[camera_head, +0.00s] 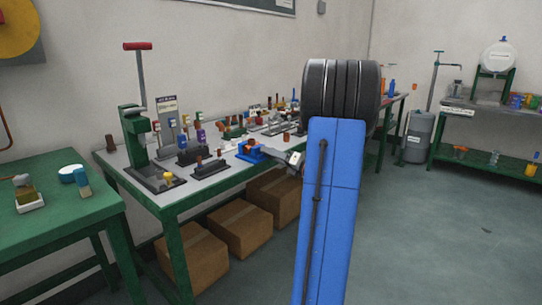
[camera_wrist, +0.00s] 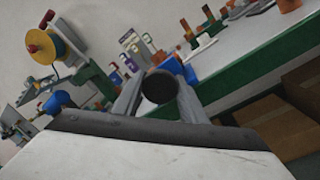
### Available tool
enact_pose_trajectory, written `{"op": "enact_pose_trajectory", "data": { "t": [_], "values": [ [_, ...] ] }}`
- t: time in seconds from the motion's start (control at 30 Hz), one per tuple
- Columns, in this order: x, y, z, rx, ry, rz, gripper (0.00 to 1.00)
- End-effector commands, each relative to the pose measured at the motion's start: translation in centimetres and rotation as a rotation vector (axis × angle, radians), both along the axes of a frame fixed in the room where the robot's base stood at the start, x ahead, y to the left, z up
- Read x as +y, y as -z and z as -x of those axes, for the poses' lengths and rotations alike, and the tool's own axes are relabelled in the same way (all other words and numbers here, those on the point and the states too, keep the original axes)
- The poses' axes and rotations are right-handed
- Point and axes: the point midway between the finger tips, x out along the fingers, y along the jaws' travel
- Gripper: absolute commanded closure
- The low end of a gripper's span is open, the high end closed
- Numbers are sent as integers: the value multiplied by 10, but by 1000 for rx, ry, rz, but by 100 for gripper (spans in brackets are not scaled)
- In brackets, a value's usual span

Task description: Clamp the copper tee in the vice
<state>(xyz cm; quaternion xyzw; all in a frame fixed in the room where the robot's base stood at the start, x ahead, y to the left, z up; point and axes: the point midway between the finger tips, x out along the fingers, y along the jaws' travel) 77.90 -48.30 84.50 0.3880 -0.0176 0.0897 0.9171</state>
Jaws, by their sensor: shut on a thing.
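The blue vice (camera_head: 252,154) stands at the front edge of the green-framed bench. A small copper-brown piece (camera_head: 251,143) shows at its top, probably the copper tee; I cannot tell how firmly it is seated. My gripper (camera_head: 282,156) reaches in from the right, close to the vice's front. In the wrist view my gripper (camera_wrist: 158,92) is shut on a dark round knob (camera_wrist: 160,86), seen end-on between the fingers. Part of the blue vice (camera_wrist: 184,71) shows just behind the knob, which hides much of it.
The bench (camera_head: 215,182) is crowded with small fittings on dark stands. A green press with a red handle (camera_head: 137,46) stands at its left end. Cardboard boxes (camera_head: 240,226) fill the space under it. A green table (camera_head: 60,208) is at left. The floor at right is clear.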

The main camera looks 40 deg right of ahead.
Motion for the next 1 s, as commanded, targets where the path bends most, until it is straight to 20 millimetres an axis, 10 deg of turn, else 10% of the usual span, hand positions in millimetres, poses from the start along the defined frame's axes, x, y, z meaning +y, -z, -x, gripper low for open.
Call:
{"op": "enact_pose_trajectory", "data": {
  "t": [0.67,0.7,0.77,1.0],
  "values": [
    [0,0,0,5,0,-66,84],
    [0,0,0,4,0,-65,59],
    [0,0,0,4,0,-65,45],
    [0,0,0,4,0,-65,44]
  ]
}}
